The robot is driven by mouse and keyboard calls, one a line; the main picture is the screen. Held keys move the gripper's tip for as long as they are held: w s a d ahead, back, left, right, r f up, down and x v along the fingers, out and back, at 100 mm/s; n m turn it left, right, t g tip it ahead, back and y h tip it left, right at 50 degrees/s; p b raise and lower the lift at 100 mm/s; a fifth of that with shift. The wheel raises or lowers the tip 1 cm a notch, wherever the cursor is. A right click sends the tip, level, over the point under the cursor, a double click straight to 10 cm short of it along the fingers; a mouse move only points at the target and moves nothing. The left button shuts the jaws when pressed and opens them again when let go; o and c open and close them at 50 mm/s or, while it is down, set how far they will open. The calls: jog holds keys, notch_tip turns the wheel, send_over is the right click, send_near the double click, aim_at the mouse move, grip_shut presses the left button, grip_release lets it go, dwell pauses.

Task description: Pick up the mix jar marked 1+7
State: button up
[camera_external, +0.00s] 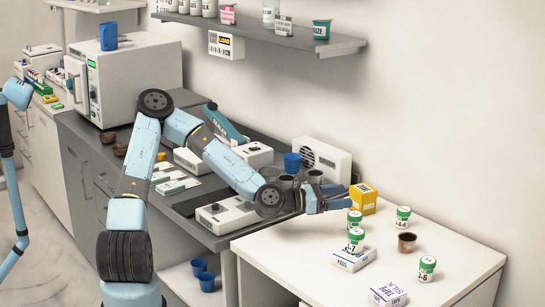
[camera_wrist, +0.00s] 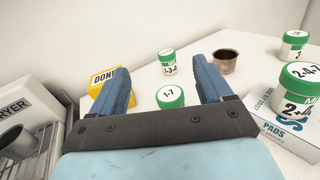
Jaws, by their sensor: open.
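The mix jar marked 1+7 (camera_wrist: 170,97) is white with a green lid, and its lid number reads like 1-7. In the wrist view it stands upright on the white table, between and below my finger tips. In the external view I take it to be the jar (camera_external: 354,218) just right of my gripper, partly hidden by a nearer jar. My gripper (camera_external: 342,198) is open and empty. Its two blue fingers (camera_wrist: 162,66) are spread, apart from the jar.
Another jar (camera_wrist: 168,62) stands behind, beside a brown cup (camera_wrist: 224,61). More jars (camera_external: 427,269) and a box (camera_external: 388,294) stand to the right.

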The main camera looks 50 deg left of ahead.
send_near(361, 216)
jog(key=w, duration=0.3)
jog(key=shift+w+f, duration=0.3)
jog(key=shift+w+d+f, duration=0.3)
jog(key=shift+w+d, duration=0.1)
jog(key=shift+w, duration=0.25)
jog(key=shift+x, duration=3)
jog(key=shift+a, duration=0.1)
jog(key=c, duration=1.1)
